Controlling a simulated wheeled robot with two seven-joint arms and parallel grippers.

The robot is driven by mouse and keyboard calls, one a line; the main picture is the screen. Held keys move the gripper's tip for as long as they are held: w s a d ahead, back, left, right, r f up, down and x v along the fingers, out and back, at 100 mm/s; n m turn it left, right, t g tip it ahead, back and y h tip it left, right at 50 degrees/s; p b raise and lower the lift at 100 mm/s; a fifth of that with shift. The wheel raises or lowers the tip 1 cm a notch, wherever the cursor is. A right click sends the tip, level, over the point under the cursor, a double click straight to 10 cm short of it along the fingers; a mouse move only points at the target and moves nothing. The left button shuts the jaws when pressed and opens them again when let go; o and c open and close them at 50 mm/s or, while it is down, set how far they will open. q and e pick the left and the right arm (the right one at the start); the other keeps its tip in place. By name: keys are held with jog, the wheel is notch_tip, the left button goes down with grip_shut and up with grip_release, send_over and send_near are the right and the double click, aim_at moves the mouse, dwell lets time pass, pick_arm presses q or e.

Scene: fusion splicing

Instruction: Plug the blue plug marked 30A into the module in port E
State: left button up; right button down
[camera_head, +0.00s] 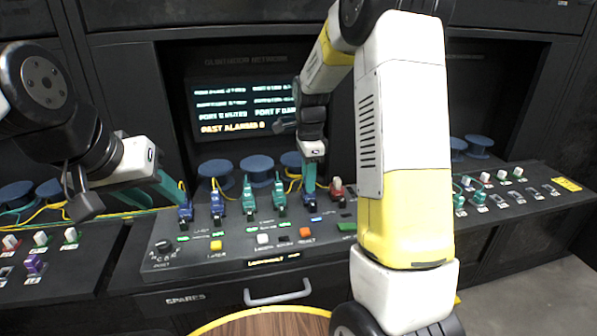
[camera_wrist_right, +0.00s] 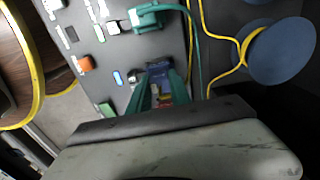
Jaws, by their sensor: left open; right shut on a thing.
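My right gripper (camera_head: 310,180) is shut on a blue plug (camera_head: 309,199) at the right end of the plug row on the sloped console. In the right wrist view the same blue plug (camera_wrist_right: 159,72) sits between the teal fingers (camera_wrist_right: 162,90), close to the console face. Whether it is fully seated cannot be told, and no 30A mark or port letter is readable. My left gripper (camera_head: 172,188) is open, with its teal fingers beside another blue plug (camera_head: 185,213) at the row's left end. A third blue plug (camera_head: 217,205) stands between them.
Green plugs (camera_head: 248,197) stand mid-row; one (camera_wrist_right: 150,15) is near the held plug. Blue spools (camera_head: 257,168) with yellow cables lie behind. A lit screen (camera_head: 240,108) shows port status lines. An orange button (camera_head: 305,233) and a red-topped part (camera_head: 336,187) are nearby.

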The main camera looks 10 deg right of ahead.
jog(key=shift+f, duration=0.1)
jog(key=c, duration=1.1)
grip_release()
notch_tip(320, 180, up, 8)
jog(key=shift+f, duration=0.1)
